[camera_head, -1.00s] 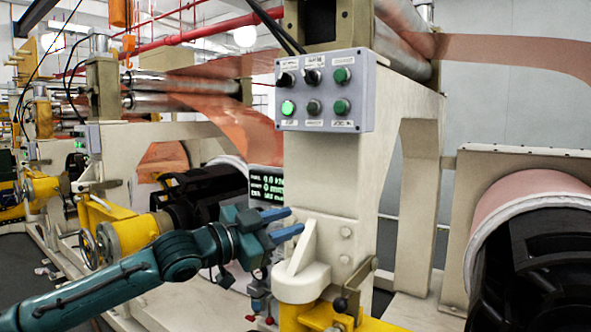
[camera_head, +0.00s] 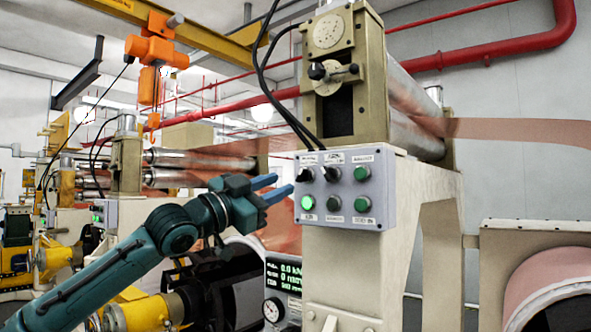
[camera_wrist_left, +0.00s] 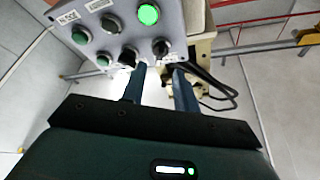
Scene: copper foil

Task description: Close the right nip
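A grey control box (camera_head: 345,217) is mounted on the machine's cream post. Its top row has a left black knob (camera_head: 307,174), a second black knob (camera_head: 332,174) and a green button. Its bottom row has a lit green button (camera_head: 307,203) and two darker buttons. Metal rollers (camera_head: 415,130) stand above and behind it. My left gripper (camera_head: 278,187) is open and empty, just left of the box near the knobs' height. In the left wrist view the box appears upside down, and the left knob (camera_wrist_left: 160,47) shows between the two finger lines. Contact cannot be told.
A green-lit display (camera_head: 284,275) and a gauge sit below the box. Black cables (camera_head: 270,85) hang down behind its top left. A copper roll (camera_head: 545,275) is at lower right. An orange hoist (camera_head: 150,50) hangs at upper left.

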